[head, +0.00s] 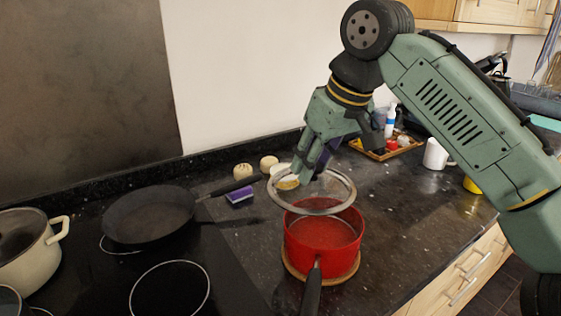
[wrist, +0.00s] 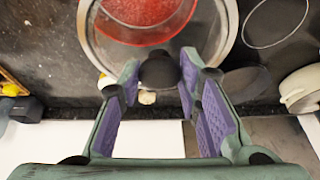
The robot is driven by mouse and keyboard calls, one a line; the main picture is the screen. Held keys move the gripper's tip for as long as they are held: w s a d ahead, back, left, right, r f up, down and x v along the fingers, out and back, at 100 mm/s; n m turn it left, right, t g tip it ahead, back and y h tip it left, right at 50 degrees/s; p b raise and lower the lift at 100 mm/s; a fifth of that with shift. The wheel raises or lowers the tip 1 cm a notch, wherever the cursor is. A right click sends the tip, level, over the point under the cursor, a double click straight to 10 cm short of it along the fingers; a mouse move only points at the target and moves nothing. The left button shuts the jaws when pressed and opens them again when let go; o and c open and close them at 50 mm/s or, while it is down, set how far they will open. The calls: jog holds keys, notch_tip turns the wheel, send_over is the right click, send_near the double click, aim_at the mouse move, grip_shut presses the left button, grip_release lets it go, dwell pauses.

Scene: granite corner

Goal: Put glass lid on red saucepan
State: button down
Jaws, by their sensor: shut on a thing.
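The red saucepan (head: 323,238) stands on a round wooden board (head: 345,276) on the dark counter, its black handle (head: 312,290) pointing to the front. The glass lid (head: 330,188) is held above the pan, tilted, toward its back edge. My gripper (head: 316,172) is shut on the lid's knob; in the wrist view the dark knob (wrist: 159,70) sits between the purple finger pads. In the wrist view, the lid's rim (wrist: 233,30) surrounds part of the red pan (wrist: 135,12) seen through the glass. The knob is mostly hidden in the head view.
A black frying pan (head: 150,213) and a cream pot (head: 26,247) stand on the hob at left. A purple sponge (head: 239,195) and small pale round items (head: 268,163) lie behind. A tray (head: 388,150) and a white mug (head: 435,155) stand at back right. Counter right of the pan is clear.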

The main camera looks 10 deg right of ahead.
aim_at(333, 182)
jog(key=d, duration=0.3)
jog(key=shift+s+m, duration=0.2)
jog(key=shift+m, duration=0.1)
notch_tip(333, 182, down, 5)
jog(key=b, duration=0.4)
jog(key=shift+a+r+b, duration=0.1)
jog(key=shift+r+b, duration=0.05)
jog(key=shift+b, duration=0.25)
jog(key=shift+f+b, duration=0.35)
jog(key=shift+f, duration=0.5)
jog(key=shift+f+p, duration=0.35)
jog(key=shift+f, duration=0.25)
jog(key=c, duration=1.1)
grip_release()
jog(key=shift+o, duration=0.6)
